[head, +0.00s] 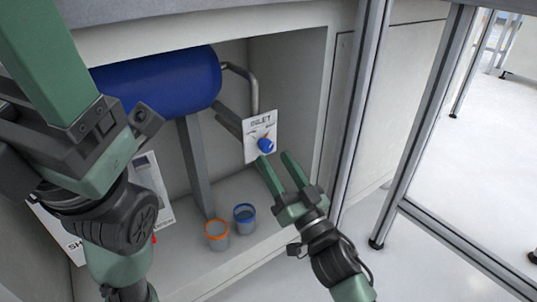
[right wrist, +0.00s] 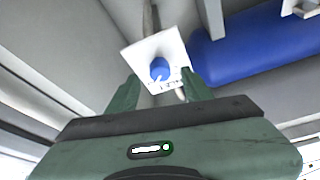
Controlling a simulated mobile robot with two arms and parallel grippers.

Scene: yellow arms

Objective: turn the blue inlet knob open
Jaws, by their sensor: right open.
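The blue inlet knob (head: 265,145) sits on a white plate (head: 257,125) lettered "INLET", inside the open cabinet. My right gripper (head: 276,159) is open and empty, its fingers pointing up toward the knob from just below. In the right wrist view the knob (right wrist: 160,68) appears between the two fingers (right wrist: 160,77), just beyond their tips, with no clear contact. A small pale mark shows on the knob, but its exact setting is too small to read. My left gripper (head: 45,75) is large at the upper left; its jaw opening is hidden.
An orange-rimmed cup (head: 217,235) and a blue-rimmed cup (head: 244,219) stand on the cabinet floor. A metal frame post (head: 362,110) stands to the right.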

